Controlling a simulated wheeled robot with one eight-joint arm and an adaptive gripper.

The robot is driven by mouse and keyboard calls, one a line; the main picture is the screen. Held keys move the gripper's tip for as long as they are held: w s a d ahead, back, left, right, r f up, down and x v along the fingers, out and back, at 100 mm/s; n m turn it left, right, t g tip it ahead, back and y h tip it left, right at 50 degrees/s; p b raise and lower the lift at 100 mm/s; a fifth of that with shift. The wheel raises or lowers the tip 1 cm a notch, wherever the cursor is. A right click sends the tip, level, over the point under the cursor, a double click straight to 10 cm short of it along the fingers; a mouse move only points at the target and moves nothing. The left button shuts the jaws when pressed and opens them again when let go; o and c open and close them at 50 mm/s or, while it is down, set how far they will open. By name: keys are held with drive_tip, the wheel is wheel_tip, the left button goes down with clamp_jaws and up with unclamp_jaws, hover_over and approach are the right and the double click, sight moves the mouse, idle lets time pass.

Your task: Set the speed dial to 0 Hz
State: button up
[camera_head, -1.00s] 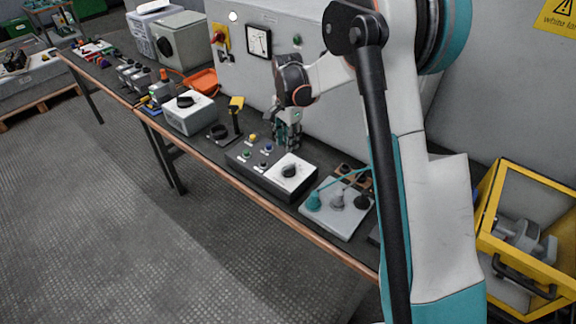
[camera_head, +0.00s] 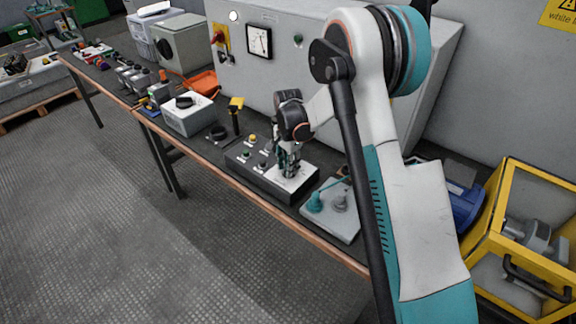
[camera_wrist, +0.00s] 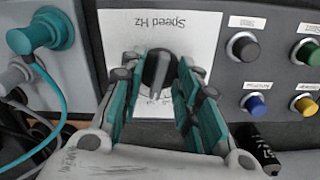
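The speed dial (camera_wrist: 158,70) is a dark round knob with a raised grip bar on a white plate (camera_wrist: 205,28) lettered "Speed Hz", which reads upside down in the wrist view. A light mark shows near the bar's lower end; the scale figures are not readable. My gripper (camera_wrist: 157,80) is open, with its teal-padded fingers on either side of the knob. I cannot tell whether the pads touch it. In the head view my gripper (camera_head: 288,164) is low over the white plate (camera_head: 302,182) of the control box (camera_head: 250,171) and hides the dial.
Several push buttons, including a black one (camera_wrist: 243,46) and a blue one (camera_wrist: 254,104), sit beside the dial. A grey board with a teal plug (camera_head: 314,203) and cables is close on the other side.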

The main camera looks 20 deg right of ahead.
clamp_jaws()
drive_tip(key=shift+n, duration=0.3)
drive_tip(key=n, duration=0.6)
drive_tip(key=shift+s, duration=0.1)
drive_tip(key=n, duration=0.3)
drive_tip(key=shift+d+n, duration=0.15)
drive_tip(key=shift+n, duration=2.15)
unclamp_jaws()
